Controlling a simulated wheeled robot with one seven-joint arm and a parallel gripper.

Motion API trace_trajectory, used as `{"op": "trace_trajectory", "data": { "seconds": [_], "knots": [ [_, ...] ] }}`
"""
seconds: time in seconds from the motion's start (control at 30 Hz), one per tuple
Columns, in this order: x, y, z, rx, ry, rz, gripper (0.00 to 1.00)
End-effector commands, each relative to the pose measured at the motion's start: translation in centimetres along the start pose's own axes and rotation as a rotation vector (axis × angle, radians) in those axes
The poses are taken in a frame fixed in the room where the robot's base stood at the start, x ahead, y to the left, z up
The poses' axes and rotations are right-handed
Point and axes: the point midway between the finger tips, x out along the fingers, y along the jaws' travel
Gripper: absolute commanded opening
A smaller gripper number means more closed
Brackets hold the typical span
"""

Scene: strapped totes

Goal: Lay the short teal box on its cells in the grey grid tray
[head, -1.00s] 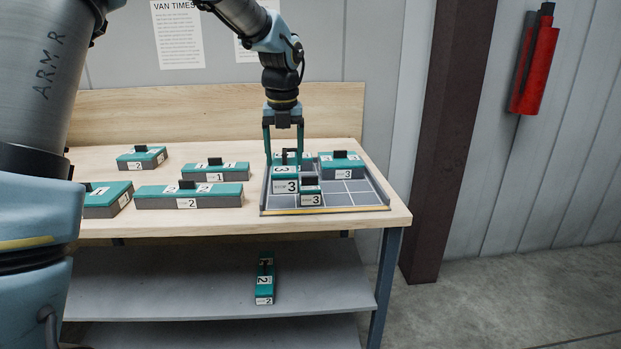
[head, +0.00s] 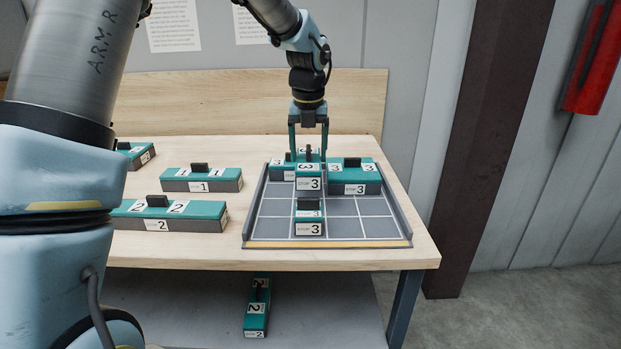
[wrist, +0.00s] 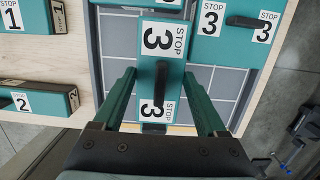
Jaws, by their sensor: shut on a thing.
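The short teal box (head: 308,184), with STOP 3 labels and a dark handle, is between the fingers of my gripper (head: 308,152). In the wrist view my gripper (wrist: 162,100) is shut on this box (wrist: 160,62), whose length runs away from me. It seems to hang above the grey grid tray (head: 275,231), lined up with a teal box (head: 309,229) in front of it. Its underside and the cells below it are hidden. Another teal 3 box (head: 354,182) sits right, and one (head: 283,172) shows partly behind left. Empty cells lie front left and right.
Teal boxes labelled 1 (head: 201,184) and 2 (head: 170,218) stand on the wooden table left of the tray. Another 2 box (head: 257,310) lies on the shelf below. The tray has raised side walls and a yellow front strip.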

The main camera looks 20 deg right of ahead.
Motion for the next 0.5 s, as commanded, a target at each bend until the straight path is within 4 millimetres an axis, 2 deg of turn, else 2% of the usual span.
{"op": "trace_trajectory", "data": {
  "seconds": [0.1, 0.33, 0.5],
  "knots": [
    [1.6, 0.0, -0.3, 0.000, 0.001, 0.000, 0.00],
    [3.5, -0.1, -0.6, 0.000, 0.002, 0.000, 0.00],
    [5.7, 0.0, -1.0, 0.000, 0.002, 0.000, 0.00]
  ]
}}
